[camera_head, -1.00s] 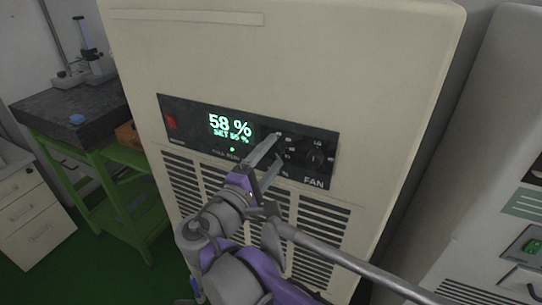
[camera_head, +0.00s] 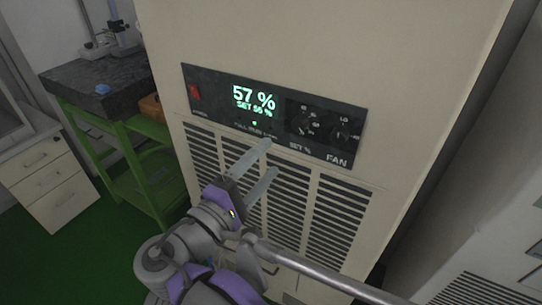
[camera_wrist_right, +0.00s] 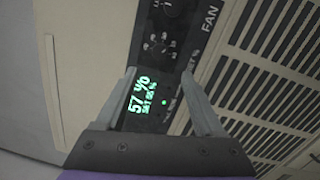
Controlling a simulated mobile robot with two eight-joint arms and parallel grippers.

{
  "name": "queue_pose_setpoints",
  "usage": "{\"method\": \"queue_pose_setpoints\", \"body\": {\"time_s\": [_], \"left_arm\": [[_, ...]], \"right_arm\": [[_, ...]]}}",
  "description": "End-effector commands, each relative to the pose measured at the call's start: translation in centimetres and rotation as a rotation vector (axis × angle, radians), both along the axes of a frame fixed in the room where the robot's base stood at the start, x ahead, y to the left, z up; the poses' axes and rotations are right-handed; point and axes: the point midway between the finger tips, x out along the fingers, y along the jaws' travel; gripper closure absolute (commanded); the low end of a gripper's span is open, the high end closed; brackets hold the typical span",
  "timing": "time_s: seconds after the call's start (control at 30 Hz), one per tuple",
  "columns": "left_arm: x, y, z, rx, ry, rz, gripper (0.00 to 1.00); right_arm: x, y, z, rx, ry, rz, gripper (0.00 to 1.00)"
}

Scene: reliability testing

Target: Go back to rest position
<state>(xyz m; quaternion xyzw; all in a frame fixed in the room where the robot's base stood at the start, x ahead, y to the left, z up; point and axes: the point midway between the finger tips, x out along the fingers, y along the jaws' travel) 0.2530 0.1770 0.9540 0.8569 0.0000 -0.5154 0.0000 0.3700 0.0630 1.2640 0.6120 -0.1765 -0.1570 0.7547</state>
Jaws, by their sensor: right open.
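My right gripper (camera_head: 262,165) is open and empty in the head view, in front of the vent slots just below the control panel (camera_head: 275,113). Its two long grey fingers point up at the cream cabinet (camera_head: 330,40). The panel's green display reads 57 % with a smaller set line below it. The set knob (camera_head: 305,125) and the fan knob (camera_head: 340,134) are at the panel's right, clear of the fingers. The right wrist view shows the open fingers (camera_wrist_right: 160,95) with the panel's display and the set knob (camera_wrist_right: 160,46) beyond them. My left gripper is not in view.
A green-framed bench (camera_head: 120,128) with a dark top stands at the left, with a blue item (camera_head: 102,89) on it. White drawers (camera_head: 50,185) are at the far left. Another pale machine (camera_head: 490,285) is at the lower right. Green floor shows between.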

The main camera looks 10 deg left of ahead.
Motion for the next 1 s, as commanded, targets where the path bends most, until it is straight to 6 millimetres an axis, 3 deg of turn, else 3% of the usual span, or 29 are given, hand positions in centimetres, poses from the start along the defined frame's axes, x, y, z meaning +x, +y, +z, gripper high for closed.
{"method": "queue_pose_setpoints", "body": {"time_s": [0.4,0.53,0.67,0.77,0.9,1.0], "left_arm": [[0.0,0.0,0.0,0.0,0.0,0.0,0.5],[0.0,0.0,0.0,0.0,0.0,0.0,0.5],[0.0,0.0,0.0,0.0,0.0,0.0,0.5],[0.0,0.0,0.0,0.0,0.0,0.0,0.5],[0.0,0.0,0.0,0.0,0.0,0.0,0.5],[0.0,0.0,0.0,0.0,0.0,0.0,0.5]], "right_arm": [[0.1,-0.2,-0.1,0.002,0.003,-0.002,0.3],[0.8,-2.6,-1.9,0.035,0.064,-0.03,0.3],[1.7,-8.5,-6.8,0.15,0.216,-0.103,0.3],[1.0,-14.1,-12.1,0.311,0.357,-0.182,0.3],[-2.5,-20.6,-19.8,0.632,0.514,-0.306,0.3],[-5.8,-23.2,-24.3,0.906,0.565,-0.391,0.3]]}}
